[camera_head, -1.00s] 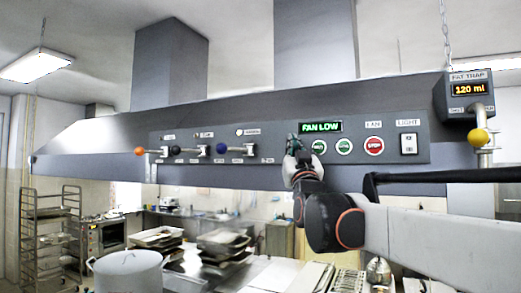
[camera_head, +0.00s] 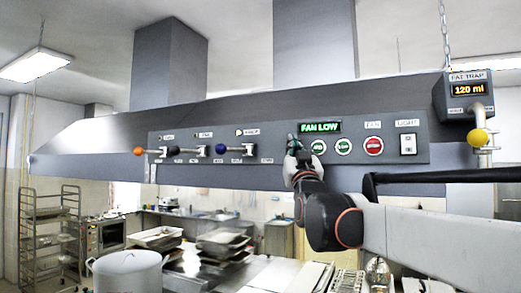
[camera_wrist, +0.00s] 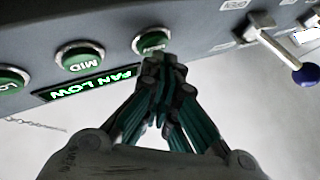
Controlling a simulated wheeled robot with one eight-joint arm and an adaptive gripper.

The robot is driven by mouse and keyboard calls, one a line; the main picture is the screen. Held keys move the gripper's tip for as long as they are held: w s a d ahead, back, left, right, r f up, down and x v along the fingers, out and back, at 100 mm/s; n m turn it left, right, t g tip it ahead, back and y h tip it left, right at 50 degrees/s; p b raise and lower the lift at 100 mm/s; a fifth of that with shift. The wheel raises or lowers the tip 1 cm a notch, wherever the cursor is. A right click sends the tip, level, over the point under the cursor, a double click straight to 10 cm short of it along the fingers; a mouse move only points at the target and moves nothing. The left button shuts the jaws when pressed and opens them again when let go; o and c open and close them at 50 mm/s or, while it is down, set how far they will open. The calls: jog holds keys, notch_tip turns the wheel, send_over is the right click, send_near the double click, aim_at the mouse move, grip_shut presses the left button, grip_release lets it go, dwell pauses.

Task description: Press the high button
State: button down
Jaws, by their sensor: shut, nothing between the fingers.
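The high button is a green round button with a pale rim (camera_wrist: 151,41) in the wrist view, its label partly covered by my fingertips. In the head view it is hidden behind my gripper (camera_head: 292,146). My gripper, also in the wrist view (camera_wrist: 163,62), is shut and empty, its tips at the button's lower edge; I cannot tell whether they touch it. The MID button (camera_wrist: 80,58) and the low button (camera_wrist: 12,80) sit beside it. The display (camera_head: 320,127) reads FAN LOW in green.
A red STOP button (camera_head: 373,146) and a light switch (camera_head: 408,144) are at the panel's right. Levers with orange (camera_head: 138,151), black and blue (camera_head: 221,149) knobs stick out at the left. A yellow knob (camera_head: 478,137) hangs under the fat trap box (camera_head: 468,95).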

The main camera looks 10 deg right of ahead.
jog(key=shift+w+d, duration=0.25)
jog(key=shift+w, duration=0.05)
dwell(0.9)
jog(key=shift+s+a, duration=0.5)
jog(key=shift+s, duration=0.2)
jog(key=s+a, duration=0.1)
jog(key=s, duration=0.1)
jog(key=s+a, duration=0.2)
jog(key=shift+p, duration=0.3)
dwell(0.4)
dwell(0.6)
